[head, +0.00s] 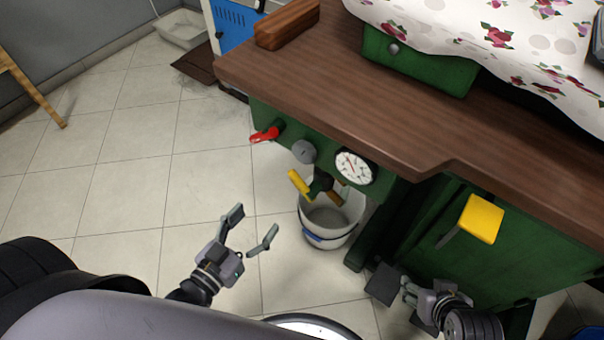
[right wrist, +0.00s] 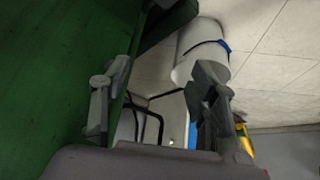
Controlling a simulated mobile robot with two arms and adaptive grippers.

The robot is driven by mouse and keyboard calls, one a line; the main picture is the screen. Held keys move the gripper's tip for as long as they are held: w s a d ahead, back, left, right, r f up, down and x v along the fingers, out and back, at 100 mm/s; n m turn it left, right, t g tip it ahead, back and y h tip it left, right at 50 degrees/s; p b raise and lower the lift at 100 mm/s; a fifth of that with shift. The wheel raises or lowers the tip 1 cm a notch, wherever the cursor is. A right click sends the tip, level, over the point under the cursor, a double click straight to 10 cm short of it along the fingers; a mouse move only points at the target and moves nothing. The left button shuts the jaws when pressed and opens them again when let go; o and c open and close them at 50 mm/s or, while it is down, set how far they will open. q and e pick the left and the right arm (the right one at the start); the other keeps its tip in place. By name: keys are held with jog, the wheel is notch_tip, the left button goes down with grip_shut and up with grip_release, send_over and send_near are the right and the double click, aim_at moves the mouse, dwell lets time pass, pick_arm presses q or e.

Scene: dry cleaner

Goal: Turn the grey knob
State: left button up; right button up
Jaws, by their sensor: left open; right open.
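The grey knob (head: 304,151) is a round knob on the green front panel under the wooden tabletop, in the head view. It sits between a red handle (head: 265,134) on its left and a white dial gauge (head: 355,168) on its right. My left gripper (head: 252,229) is open and empty, below and left of the knob and apart from it. My right gripper (head: 394,288) is low at the right, beside the green cabinet, well away from the knob. Its open fingers also show in the right wrist view (right wrist: 160,92), with nothing between them. The knob is not recognisable there.
A yellow lever (head: 299,183) sticks out below the knob, above a white bucket (head: 327,239) on the floor. A yellow block (head: 481,219) juts out from the green cabinet (head: 440,255). The wooden tabletop (head: 330,70) overhangs the panel.

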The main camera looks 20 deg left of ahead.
pick_arm(q)
jog(key=t+b, duration=0.1)
send_near(302, 156)
jog(key=shift+h, duration=0.4)
jog(key=b+x, duration=0.1)
jog(key=x, duration=0.1)
jog(key=b+x, duration=0.1)
jog(key=x, duration=0.2)
jog(key=b+x, duration=0.1)
jog(key=x, duration=0.2)
jog(key=shift+w+a+f, duration=0.1)
jog(key=shift+a+f, duration=0.15)
jog(key=shift+w+d, duration=0.15)
jog(key=shift+w, duration=0.45)
pick_arm(e)
jog(key=w+a+r+t+y, duration=0.2)
jog(key=w+r+t, duration=0.6)
jog(key=r, duration=0.5)
jog(key=shift+w+a+r+t+y, duration=0.15)
jog(key=shift+w+a+t+y, duration=0.15)
jog(key=shift+w+a, duration=0.55)
pick_arm(q)
jog(key=shift+c, duration=0.3)
jog(key=c, duration=1.1)
jog(key=shift+r, duration=0.1)
pick_arm(e)
jog(key=shift+s, duration=0.1)
